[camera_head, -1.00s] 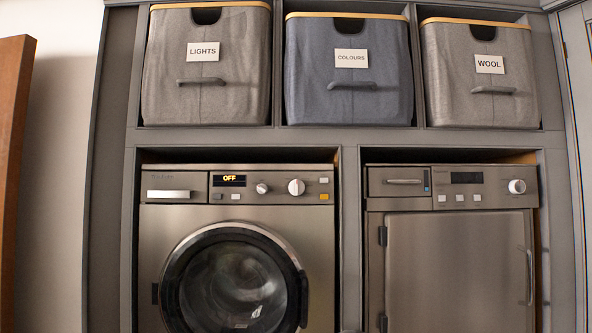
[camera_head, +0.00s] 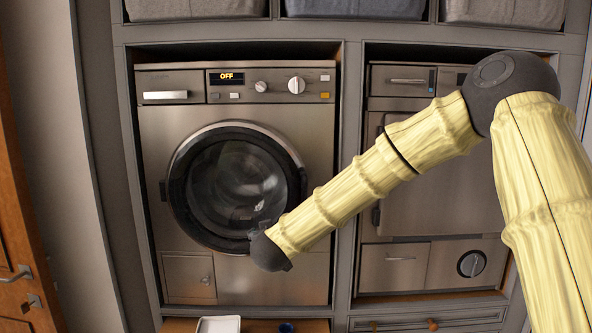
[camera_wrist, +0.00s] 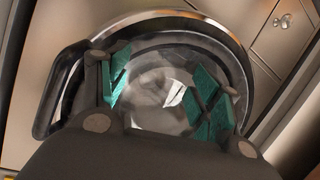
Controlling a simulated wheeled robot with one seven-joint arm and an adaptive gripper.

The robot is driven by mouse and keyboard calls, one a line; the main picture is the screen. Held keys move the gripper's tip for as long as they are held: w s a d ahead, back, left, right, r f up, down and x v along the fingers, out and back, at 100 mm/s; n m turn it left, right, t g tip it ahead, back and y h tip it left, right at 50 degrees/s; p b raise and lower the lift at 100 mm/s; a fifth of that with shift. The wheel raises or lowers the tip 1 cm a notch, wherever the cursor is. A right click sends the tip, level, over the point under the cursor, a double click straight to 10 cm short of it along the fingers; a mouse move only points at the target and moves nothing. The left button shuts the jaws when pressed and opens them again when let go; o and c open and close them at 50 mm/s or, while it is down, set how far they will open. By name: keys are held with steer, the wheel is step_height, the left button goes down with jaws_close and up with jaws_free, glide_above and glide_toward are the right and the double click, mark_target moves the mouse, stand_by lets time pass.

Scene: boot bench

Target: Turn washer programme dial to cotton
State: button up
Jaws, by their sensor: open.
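The washer (camera_head: 232,275) stands in the left bay in the head view, its round glass door (camera_head: 236,185) shut. The larger dial (camera_head: 296,85) is a pale knob at the right of the control panel, and a smaller knob (camera_head: 261,87) sits left of it. Which is the programme dial cannot be read. The display (camera_head: 227,77) reads OFF. My gripper (camera_wrist: 165,95) shows in the wrist view, open and empty, its teal-padded fingers apart in front of the door glass. In the head view my gripper is hidden behind my arm, low in front of the door and below the dials.
A second machine (camera_head: 400,225) stands to the right, partly covered by my arm. Fabric bins (camera_head: 350,8) sit above. A white tray (camera_head: 218,324) and a small blue thing (camera_head: 286,328) lie on a wooden surface below the washer. A wooden door (camera_head: 25,240) is at left.

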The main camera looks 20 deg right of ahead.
step_height(320, 180, up, 24)
steer(key=d+f+m+t+h, duration=0.1)
steer(key=d+t+h, duration=0.1)
steer(key=d, duration=0.1)
steer(key=m+h, duration=0.2)
glide_toward(296, 86)
steer(key=shift+t, duration=0.3)
steer(key=shift+p+x, duration=1.5)
steer(key=shift+x, duration=3.45)
steer(key=shift+f, duration=0.2)
steer(key=c, duration=1)
